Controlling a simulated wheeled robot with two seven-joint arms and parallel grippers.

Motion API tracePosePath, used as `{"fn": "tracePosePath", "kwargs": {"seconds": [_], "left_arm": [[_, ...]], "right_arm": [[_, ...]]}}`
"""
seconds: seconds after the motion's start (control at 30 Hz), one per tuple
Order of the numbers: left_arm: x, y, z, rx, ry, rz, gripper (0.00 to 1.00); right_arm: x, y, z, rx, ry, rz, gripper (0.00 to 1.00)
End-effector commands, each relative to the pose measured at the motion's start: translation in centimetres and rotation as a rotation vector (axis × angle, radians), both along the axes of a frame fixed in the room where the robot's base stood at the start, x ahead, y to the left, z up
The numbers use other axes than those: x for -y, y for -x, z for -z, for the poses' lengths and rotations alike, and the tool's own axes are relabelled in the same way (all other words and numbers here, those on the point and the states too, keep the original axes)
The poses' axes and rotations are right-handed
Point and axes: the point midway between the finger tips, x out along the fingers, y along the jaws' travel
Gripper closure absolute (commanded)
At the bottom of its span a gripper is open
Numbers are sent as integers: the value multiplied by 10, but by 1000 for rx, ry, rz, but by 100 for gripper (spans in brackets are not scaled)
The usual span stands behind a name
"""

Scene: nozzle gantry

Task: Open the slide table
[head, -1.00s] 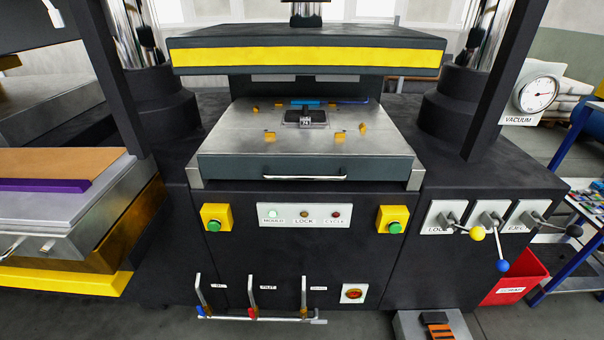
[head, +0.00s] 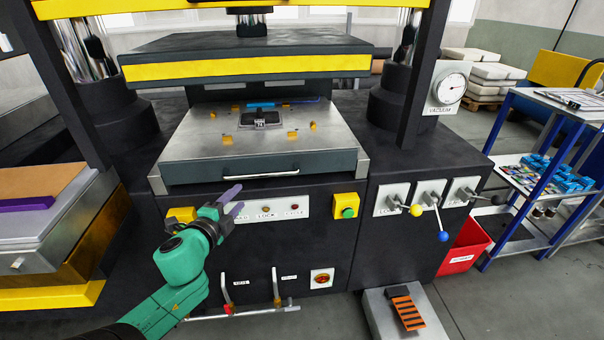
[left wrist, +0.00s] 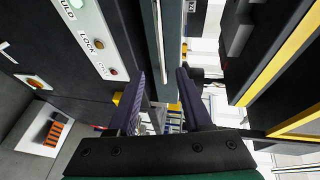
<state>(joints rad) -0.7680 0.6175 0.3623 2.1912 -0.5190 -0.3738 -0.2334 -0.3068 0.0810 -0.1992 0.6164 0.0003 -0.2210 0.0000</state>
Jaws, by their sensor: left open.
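The slide table (head: 265,143) is a grey metal plate with a dark front under the yellow-striped upper platen. A silver bar handle (head: 247,172) runs along its front, and the handle also shows in the left wrist view (left wrist: 159,45). My left gripper (head: 239,198), with purple fingers on a green arm, is open and empty in front of the machine, just below and left of the handle in the head view. In the left wrist view its fingers (left wrist: 161,75) stand either side of the handle's line, apparently short of it. My right gripper is out of view.
The upper platen (head: 250,66) hangs above the slide table. A label panel with lamps (head: 266,211) lies behind my left gripper. A red bin (head: 465,246) stands at right.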

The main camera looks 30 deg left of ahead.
Motion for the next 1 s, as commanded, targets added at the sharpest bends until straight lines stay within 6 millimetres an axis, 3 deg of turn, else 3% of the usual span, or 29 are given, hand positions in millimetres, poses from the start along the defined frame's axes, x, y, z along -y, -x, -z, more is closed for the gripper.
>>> {"fn": "tracePosePath", "kwargs": {"seconds": [0.17,0.5,0.7,1.0], "left_arm": [[-2,-18,-2,10,-9,6,50],[-22,-92,12,10,-5,3,50],[-31,-126,20,8,-4,2,50],[-34,-139,24,6,-4,4,50]], "right_arm": [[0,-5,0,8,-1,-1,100],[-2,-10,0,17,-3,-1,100],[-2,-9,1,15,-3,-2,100],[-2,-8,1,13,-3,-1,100]]}}
